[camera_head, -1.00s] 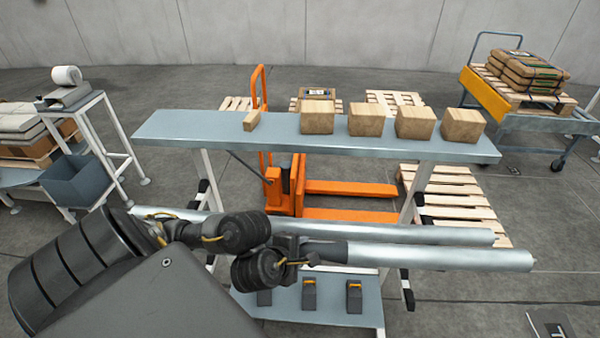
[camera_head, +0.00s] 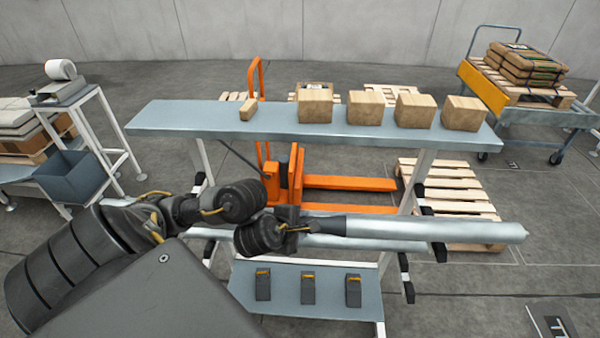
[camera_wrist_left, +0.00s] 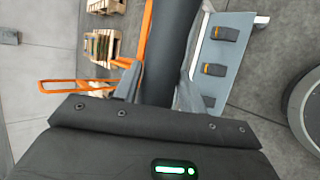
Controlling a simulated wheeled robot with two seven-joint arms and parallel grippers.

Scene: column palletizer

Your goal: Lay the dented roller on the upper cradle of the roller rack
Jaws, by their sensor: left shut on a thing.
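My left gripper (camera_head: 292,226) is shut on a long silver roller (camera_head: 430,229). The roller reaches right, nearly level, in front of the rack, and its part by the fingers looks darker. In the left wrist view the roller (camera_wrist_left: 172,45) runs between the two fingers (camera_wrist_left: 160,88). The roller rack (camera_head: 423,172) has white legs with black cradle pieces (camera_head: 440,255) on its right side. A second silver bar or roller (camera_head: 385,243) lies behind and just below the held one. I cannot tell whether the held roller touches a cradle. My right gripper is out of view.
The rack's top shelf (camera_head: 220,120) bears several cartons (camera_head: 366,108). Its low shelf (camera_head: 330,303) holds three dark grey blocks (camera_head: 308,288). An orange pallet jack (camera_head: 345,183) and a wooden pallet (camera_head: 450,190) stand behind. A blue-grey bin (camera_head: 72,178) is at left.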

